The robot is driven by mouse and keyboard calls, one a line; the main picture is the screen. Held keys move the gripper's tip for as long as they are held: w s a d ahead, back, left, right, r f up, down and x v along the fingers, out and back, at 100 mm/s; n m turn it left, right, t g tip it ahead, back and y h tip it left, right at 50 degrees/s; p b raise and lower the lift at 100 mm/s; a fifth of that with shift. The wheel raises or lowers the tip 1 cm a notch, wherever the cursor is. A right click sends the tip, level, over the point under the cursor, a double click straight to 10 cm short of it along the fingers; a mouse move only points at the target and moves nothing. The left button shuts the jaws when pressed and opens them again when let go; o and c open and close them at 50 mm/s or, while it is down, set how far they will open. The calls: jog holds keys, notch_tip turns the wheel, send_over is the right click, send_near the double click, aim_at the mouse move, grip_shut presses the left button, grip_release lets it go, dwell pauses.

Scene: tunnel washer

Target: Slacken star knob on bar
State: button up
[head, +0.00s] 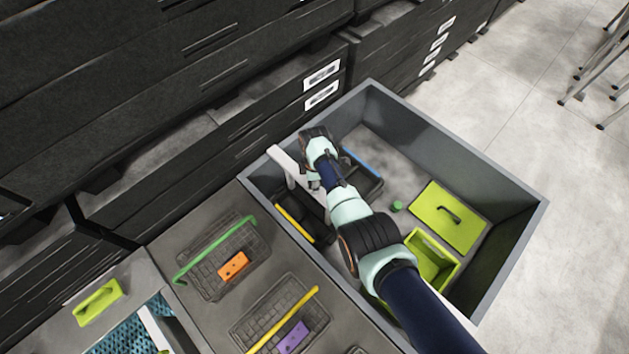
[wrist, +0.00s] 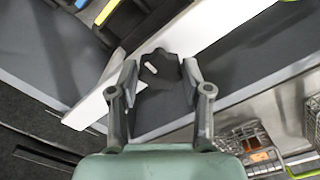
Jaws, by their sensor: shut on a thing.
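The star knob (wrist: 160,66) is dark, with a small pale mark on its face, and sits against the white bar (wrist: 215,28) in the wrist view. My gripper (wrist: 159,76) has one finger on each side of the knob and is shut on it. In the head view the white bar (head: 283,160) crosses the left end of a grey bin. There my arm hides the knob and most of my gripper.
The grey bin (head: 460,145) holds a lime lid (head: 447,217), a lime box (head: 432,262) and a small green piece (head: 397,206). Wire baskets with a green bar (head: 215,248) and a yellow bar (head: 283,320) stand left of it. Dark drawers (head: 215,90) rise behind.

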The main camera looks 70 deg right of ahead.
jog(key=shift+r, duration=0.1)
jog(key=o, duration=1.2)
jog(key=shift+c, duration=0.2)
notch_tip(320, 180, up, 12)
